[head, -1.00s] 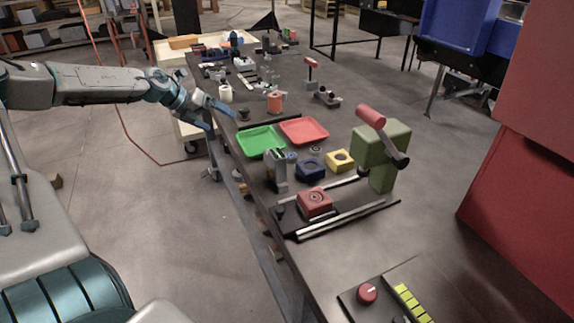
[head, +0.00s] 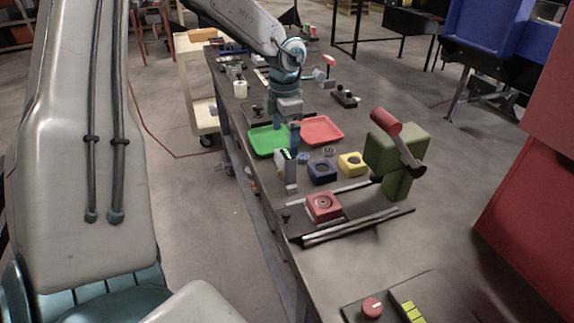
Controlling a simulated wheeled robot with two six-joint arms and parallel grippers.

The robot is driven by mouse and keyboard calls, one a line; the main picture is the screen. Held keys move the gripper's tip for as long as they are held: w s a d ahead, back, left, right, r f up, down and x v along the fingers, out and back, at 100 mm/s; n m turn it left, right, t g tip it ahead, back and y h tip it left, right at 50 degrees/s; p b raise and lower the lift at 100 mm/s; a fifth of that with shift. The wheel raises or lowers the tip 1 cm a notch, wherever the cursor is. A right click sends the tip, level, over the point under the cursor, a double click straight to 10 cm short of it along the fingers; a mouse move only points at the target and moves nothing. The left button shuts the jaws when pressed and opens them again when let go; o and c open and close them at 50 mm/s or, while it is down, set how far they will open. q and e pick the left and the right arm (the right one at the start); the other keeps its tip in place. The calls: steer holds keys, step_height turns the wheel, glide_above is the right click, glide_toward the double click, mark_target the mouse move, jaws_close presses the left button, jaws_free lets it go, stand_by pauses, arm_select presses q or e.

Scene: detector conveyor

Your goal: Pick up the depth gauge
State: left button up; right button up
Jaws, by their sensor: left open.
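The depth gauge, which I take to be the upright grey device with a small green-edged top (head: 287,173), stands on the dark table in front of the green tray (head: 262,142). My left gripper (head: 284,138) points down from above, just over the gauge's top. It is open, with one blue finger showing clearly by the gauge's upper right side. Whether the fingers touch the gauge cannot be told. My right gripper is not in view.
A red tray (head: 323,131) lies right of the green one. A green press with a red handle (head: 398,165) stands to the right. The table's left edge is close to the gauge.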

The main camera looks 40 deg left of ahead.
mark_target(284, 151)
arm_select(q)
steer(key=shift+w+f, duration=0.1)
steer(key=shift+f, duration=0.8)
steer(key=shift+f+p, duration=0.5)
steer(key=shift+p, duration=0.1)
steer(key=f, duration=0.1)
steer(key=f+p, duration=0.1)
steer(key=f, duration=0.1)
steer(key=shift+s+a+f, duration=0.1)
steer(key=shift+s+a, duration=0.05)
steer(key=shift+s, duration=0.05)
steer(key=shift+w+f+p, duration=0.1)
steer(key=shift+f+p, duration=0.2)
steer(key=shift+f, duration=0.3)
steer(key=shift+c, duration=0.7)
steer(key=shift+r, duration=0.1)
steer(key=c, duration=0.8)
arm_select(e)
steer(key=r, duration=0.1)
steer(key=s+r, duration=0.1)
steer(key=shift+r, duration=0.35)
